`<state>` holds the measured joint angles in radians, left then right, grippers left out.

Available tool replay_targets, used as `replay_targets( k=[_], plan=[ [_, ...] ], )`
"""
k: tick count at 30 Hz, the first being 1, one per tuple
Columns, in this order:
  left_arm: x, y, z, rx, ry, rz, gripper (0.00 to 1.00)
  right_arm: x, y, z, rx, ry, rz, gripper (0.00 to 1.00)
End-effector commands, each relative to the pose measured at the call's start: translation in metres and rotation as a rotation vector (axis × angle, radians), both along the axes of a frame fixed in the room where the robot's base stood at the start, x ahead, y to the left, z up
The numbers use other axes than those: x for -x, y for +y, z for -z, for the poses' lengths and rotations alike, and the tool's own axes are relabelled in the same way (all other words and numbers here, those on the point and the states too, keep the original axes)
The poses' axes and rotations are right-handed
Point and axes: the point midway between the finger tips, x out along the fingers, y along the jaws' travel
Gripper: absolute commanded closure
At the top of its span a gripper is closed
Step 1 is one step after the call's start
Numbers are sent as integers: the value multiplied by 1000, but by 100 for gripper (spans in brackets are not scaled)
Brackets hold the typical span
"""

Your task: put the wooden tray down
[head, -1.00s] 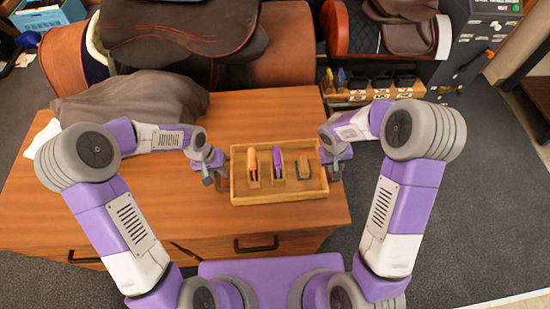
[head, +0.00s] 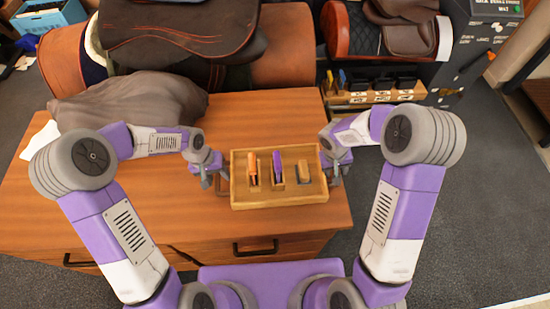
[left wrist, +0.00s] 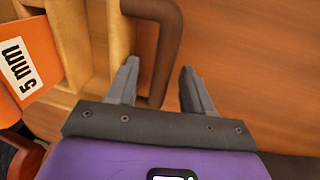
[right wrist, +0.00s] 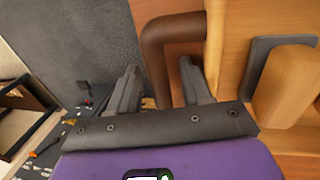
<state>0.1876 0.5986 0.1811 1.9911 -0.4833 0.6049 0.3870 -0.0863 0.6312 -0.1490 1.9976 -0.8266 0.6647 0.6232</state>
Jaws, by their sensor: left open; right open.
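The wooden tray (head: 280,201) appears to rest level on the wooden table near its front right corner. It holds an orange piece (head: 253,172), a purple piece (head: 278,166) and a brown block (head: 303,172). My left gripper (head: 213,182) is at the tray's left end, open, with the brown handle (left wrist: 167,50) running between its fingers in the left wrist view. My right gripper (head: 334,177) is at the right end, open, with the other handle (right wrist: 160,45) near and partly between its fingers. The tray's underside is hidden.
A draped grey-brown cover (head: 130,98) lies on the table at the back left. Saddles on stands (head: 185,35) are behind the table. A small box rack (head: 375,93) stands beyond the right edge. The table (head: 265,115) is clear behind the tray.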

Motion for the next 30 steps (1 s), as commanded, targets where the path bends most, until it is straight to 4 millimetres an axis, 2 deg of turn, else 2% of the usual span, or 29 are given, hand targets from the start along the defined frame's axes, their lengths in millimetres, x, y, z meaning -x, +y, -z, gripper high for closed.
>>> replay_targets(
  k=[9, 15, 20, 23, 30],
  plan=[
    [-1, 12, -67, -1, -6, 0, 49, 0, 1, 0, -2, 0, -2, 49],
    [0, 18, -97, -1, -4, 0, 49, 0, 1, 1, -2, 0, -2, 49],
    [0, 19, -106, 0, -1, 2, 49, 0, 2, -2, -2, -1, -2, 49],
    [1, 19, -107, 0, 0, 2, 49, -1, 4, -12, -2, -6, -2, 49],
    [1, 19, -106, 0, 0, 2, 49, -1, 14, -60, -2, -8, -2, 49]
  ],
)
